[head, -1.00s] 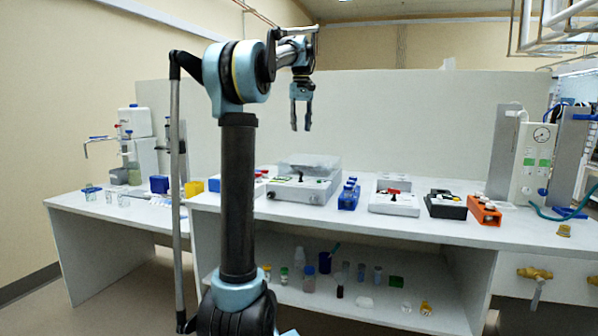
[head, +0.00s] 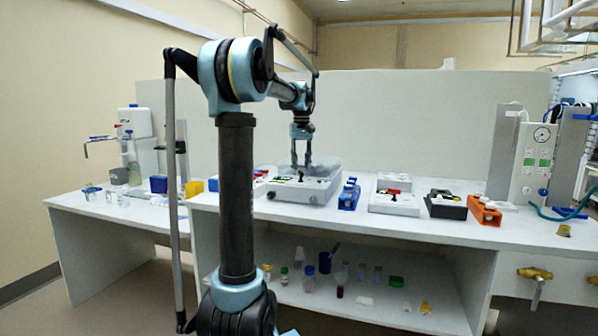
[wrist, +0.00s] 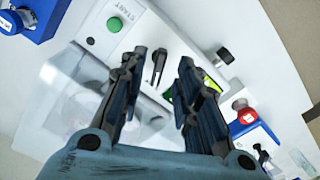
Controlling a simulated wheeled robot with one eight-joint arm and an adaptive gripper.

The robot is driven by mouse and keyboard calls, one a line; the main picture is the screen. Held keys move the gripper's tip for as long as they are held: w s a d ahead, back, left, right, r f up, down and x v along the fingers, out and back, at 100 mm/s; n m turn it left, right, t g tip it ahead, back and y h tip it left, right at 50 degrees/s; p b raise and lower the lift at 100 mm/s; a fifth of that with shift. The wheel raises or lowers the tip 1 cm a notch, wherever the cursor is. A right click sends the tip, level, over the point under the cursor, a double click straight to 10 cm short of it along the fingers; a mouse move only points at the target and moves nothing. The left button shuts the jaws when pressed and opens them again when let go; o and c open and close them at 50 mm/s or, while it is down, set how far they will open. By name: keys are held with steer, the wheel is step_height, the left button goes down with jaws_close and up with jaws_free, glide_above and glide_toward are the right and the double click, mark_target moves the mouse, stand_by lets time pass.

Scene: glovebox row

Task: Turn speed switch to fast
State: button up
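A white benchtop device (head: 285,194) with a clear lid stands on the bench in the head view. In the wrist view its panel (wrist: 184,50) carries a green START button (wrist: 115,24), a black lever-like switch (wrist: 155,66) and a round black knob (wrist: 223,57). I cannot read a speed label. My gripper (head: 301,166) points down over the device. In the wrist view, my gripper (wrist: 163,57) is open, with the black switch showing between its two fingers, nearer the left one. No contact is clear. The fingers hide part of the panel.
A blue rack (head: 349,195) stands close right of the device. Further right are a white box with a red part (head: 393,203), a black tray (head: 446,206) and an orange rack (head: 485,212). A red knob on a blue base (wrist: 246,116) shows in the wrist view.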

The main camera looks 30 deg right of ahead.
mark_target(301, 173)
steer(key=shift+f, duration=1.35)
jaws_close()
steer(key=shift+a, duration=0.15)
steer(key=shift+w+m, duration=0.1)
steer(key=shift+m, duration=2.8)
